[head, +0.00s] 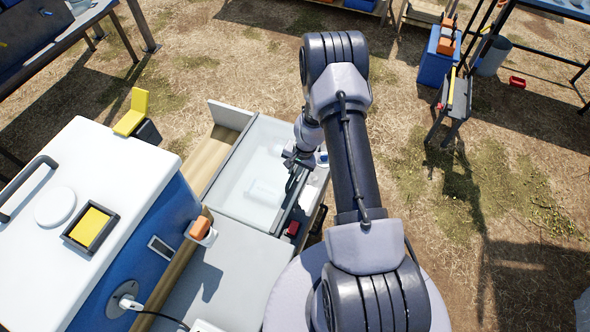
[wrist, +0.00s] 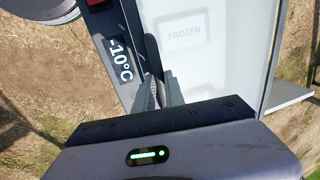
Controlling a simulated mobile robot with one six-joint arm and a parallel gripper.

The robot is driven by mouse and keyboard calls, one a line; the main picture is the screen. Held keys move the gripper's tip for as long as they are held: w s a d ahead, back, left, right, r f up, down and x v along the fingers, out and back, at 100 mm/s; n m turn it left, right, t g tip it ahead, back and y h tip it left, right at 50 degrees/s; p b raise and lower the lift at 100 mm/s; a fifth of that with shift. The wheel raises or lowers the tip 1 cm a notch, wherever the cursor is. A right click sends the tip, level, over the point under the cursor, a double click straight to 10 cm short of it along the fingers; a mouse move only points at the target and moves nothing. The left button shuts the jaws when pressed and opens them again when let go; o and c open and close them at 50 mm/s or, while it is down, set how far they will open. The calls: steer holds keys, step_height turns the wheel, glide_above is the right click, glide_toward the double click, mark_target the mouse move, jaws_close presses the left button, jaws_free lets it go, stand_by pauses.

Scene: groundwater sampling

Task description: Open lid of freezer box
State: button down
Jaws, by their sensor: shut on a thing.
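The freezer box (head: 246,213) stands in front of me, low and pale grey, with a clear, whitish lid (head: 262,160) on top. The wrist view shows this lid (wrist: 225,60) with the word FROZEN showing through or on it, and a dark side strip (wrist: 122,62) reading -10°C. The lid looks flat over the box; I cannot tell if it is slightly raised. My gripper (head: 292,178) is at the lid's right edge.
A large blue-and-white cooler (head: 110,187) stands close on the left. A small red part (head: 292,228) sits near the box's right side. A blue container (head: 437,62) and a table stand at the back right. The ground to the right is open.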

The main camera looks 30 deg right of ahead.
stand_by(0.8)
steer(key=p, duration=0.2)
glide_above(268, 170)
steer(key=shift+w+f, duration=0.1)
steer(key=shift+f, duration=0.05)
steer(key=w+a+b, duration=0.2)
steer(key=w, duration=0.1)
steer(key=w+a+b, duration=0.5)
steer(key=w+b, duration=0.1)
steer(key=w, duration=0.1)
steer(key=shift+a+f, duration=0.1)
steer(key=shift+a, duration=0.3)
steer(key=shift+w+a+r+b, duration=0.3)
steer(key=shift+w+a, duration=0.1)
steer(key=shift+w, duration=0.1)
steer(key=c, duration=1.4)
jaws_free()
step_height(268, 170, up, 17)
steer(key=s+d+p, duration=0.2)
steer(key=p, duration=0.4)
steer(key=shift+s, duration=0.35)
